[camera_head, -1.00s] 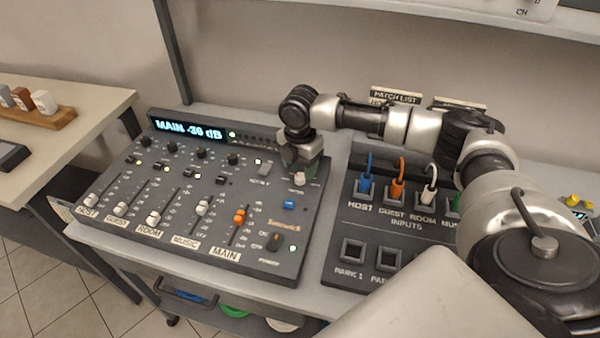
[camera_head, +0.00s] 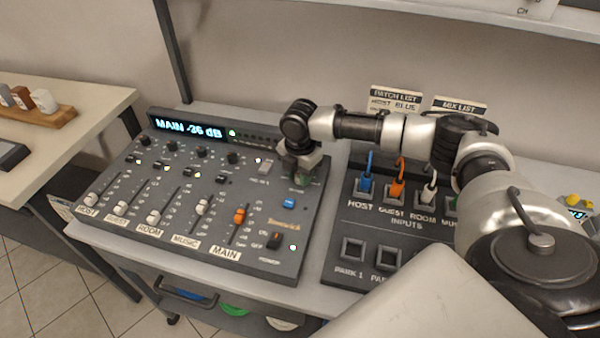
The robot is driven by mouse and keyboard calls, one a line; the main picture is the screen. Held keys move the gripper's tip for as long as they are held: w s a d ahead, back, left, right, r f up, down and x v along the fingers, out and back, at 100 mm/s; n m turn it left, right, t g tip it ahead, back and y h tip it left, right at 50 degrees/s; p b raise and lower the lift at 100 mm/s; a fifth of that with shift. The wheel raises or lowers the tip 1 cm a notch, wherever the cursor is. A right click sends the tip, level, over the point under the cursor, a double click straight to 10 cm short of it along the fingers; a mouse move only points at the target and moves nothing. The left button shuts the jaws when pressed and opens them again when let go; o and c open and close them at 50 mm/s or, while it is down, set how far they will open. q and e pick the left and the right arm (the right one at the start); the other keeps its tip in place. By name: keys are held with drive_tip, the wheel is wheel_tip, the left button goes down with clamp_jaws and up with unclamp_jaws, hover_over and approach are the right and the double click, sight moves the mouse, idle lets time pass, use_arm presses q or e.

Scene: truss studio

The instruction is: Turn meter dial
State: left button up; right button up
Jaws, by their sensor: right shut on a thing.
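The mixing console (camera_head: 262,262) stands on the grey bench. Its lit display (camera_head: 187,129) reads "MAIN -36 dB". My right gripper (camera_head: 302,179) points down at the console's upper right corner, above the blue button (camera_head: 289,202). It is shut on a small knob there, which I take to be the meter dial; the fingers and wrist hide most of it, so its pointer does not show. My left gripper is not in view.
Right of the console is a patch panel (camera_head: 335,262) with blue (camera_head: 367,172), orange (camera_head: 398,173) and white (camera_head: 430,180) plugs. Several faders, the orange one (camera_head: 240,216) among them, stand left of the gripper. List cards (camera_head: 396,100) stand behind my right arm.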

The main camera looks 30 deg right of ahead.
drive_tip(key=shift+r+m+p, duration=0.15)
drive_tip(key=shift+m+p, duration=0.15)
drive_tip(key=shift+p, duration=0.25)
drive_tip(key=m+p, duration=0.8)
drive_tip(key=p, duration=0.2)
drive_tip(key=shift+r, duration=0.1)
drive_tip(key=m+p, duration=0.4)
drive_tip(key=shift+m, duration=0.3)
drive_tip(key=shift+f+m+p, duration=0.2)
drive_tip(key=shift+m+p, duration=1.15)
drive_tip(key=shift+m, duration=0.95)
drive_tip(key=o, duration=0.9)
wheel_tip(320, 180, up, 11)
drive_tip(key=shift+f+b, duration=0.1)
drive_tip(key=shift+b, duration=0.4)
